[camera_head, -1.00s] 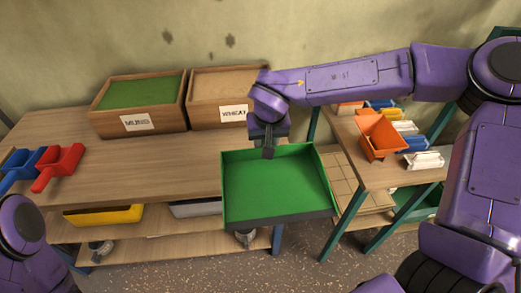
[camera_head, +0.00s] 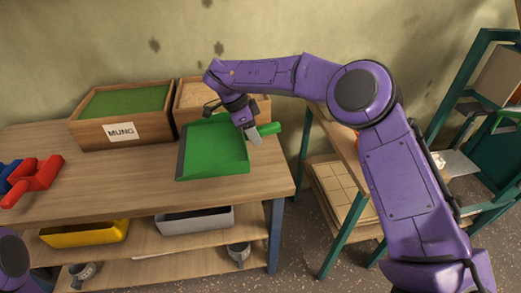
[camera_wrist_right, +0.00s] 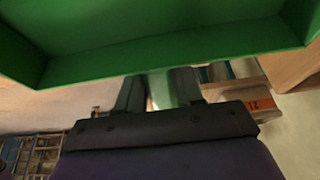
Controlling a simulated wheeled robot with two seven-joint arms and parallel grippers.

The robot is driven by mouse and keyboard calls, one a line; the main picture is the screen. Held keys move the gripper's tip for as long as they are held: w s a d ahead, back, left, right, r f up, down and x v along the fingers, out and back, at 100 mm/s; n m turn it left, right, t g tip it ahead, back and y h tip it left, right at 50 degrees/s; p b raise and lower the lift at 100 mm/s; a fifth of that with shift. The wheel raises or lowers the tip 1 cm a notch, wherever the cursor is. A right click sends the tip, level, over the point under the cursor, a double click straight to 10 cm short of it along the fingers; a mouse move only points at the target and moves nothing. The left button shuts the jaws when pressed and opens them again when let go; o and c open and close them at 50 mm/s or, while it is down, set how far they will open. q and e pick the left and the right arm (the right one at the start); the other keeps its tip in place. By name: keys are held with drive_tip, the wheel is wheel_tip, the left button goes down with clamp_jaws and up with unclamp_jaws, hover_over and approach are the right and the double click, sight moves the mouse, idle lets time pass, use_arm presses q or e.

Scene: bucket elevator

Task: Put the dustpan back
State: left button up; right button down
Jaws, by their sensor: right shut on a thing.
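The green dustpan (camera_head: 213,150) is over the right end of the wooden table (camera_head: 130,195), its dark front edge toward the left and its green handle (camera_head: 270,128) toward the right. My right gripper (camera_head: 254,136) is shut on the dustpan at its handle end. I cannot tell whether the pan touches the tabletop. In the right wrist view the pan (camera_wrist_right: 150,45) fills the top of the picture, close to the fingers (camera_wrist_right: 158,90). My left gripper is out of view.
A box labelled MUNG (camera_head: 122,117) and a second wooden box (camera_head: 190,97) stand behind the dustpan. Red scoops (camera_head: 38,174) lie at the left. A yellow bin (camera_head: 85,234) and grey bin (camera_head: 195,220) are on the lower shelf. The table's front middle is clear.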

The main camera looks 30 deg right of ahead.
drive_tip(key=d+f, duration=0.1)
drive_tip(key=w+d+f, duration=0.1)
drive_tip(key=d+f, duration=0.3)
drive_tip(key=shift+w+f, duration=0.2)
drive_tip(key=shift+w, duration=0.1)
drive_tip(key=x, duration=0.3)
drive_tip(key=shift+w+a+f+p, duration=0.15)
drive_tip(key=shift+f+p, duration=0.2)
drive_tip(key=shift+p, duration=0.05)
drive_tip(key=shift+w+f, duration=0.1)
drive_tip(key=shift+f, duration=0.25)
drive_tip(key=c, duration=0.7)
unclamp_jaws()
drive_tip(key=shift+f, duration=0.1)
